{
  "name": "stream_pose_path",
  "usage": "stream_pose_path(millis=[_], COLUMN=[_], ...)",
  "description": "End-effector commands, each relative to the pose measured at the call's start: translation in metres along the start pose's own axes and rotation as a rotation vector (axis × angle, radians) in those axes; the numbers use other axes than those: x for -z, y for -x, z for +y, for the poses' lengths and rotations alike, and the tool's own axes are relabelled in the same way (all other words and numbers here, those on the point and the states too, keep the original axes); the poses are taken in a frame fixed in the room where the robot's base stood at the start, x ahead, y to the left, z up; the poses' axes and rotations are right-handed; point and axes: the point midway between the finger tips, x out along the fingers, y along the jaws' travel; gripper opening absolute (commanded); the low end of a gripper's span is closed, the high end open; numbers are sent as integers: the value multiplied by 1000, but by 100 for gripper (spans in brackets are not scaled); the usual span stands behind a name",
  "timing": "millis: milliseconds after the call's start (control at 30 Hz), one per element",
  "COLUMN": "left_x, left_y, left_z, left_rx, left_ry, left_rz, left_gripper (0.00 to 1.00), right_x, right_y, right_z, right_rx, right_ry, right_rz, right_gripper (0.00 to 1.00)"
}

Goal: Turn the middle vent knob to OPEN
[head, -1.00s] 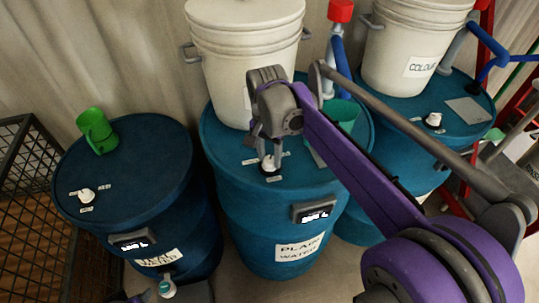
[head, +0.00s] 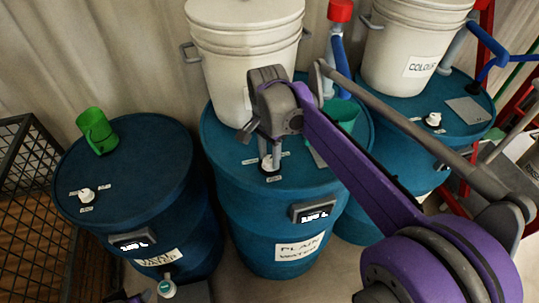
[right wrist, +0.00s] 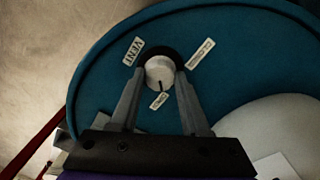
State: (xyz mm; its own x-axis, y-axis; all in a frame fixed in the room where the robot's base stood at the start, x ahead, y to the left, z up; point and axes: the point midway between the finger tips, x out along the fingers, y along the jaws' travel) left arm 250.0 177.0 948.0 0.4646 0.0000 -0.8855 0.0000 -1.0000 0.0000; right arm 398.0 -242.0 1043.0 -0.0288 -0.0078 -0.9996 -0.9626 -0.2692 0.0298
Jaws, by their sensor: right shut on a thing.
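The middle vent knob (head: 267,164) is a small white knob on the lid of the middle blue drum (head: 285,225), labelled PLAIN WATER. In the right wrist view the knob (right wrist: 159,67) has a dark mark pointing down to a small label (right wrist: 158,101) that looks like OPEN. A VENT label (right wrist: 133,51) lies at its upper left and another label (right wrist: 200,54), seemingly CLOSED, at its upper right. My right gripper (right wrist: 158,78) is shut on the knob, one finger on each side; it reaches down from above in the head view (head: 268,155).
The right drum (head: 455,110) bears a COLOUR bucket (head: 400,60).

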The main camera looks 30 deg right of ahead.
Motion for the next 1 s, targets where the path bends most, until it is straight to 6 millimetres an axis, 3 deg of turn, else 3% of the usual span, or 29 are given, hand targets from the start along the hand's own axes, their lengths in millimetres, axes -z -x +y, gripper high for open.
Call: stream_pose_path(millis=[33,200,567,1000], left_x=[0,0,0,7], left_y=[0,0,0,6], left_z=[0,0,0,0], left_rx=[0,0,0,0], left_ry=[0,0,0,0], left_rz=[0,0,0,6], left_gripper=[50,50,50,50], right_x=[0,0,0,0], right_y=[0,0,6,86], right_z=[0,0,0,0], right_rx=[0,0,0,1], right_ry=[-1,0,0,0], right_rz=[0,0,0,0], right_gripper=[48,76,76,76])
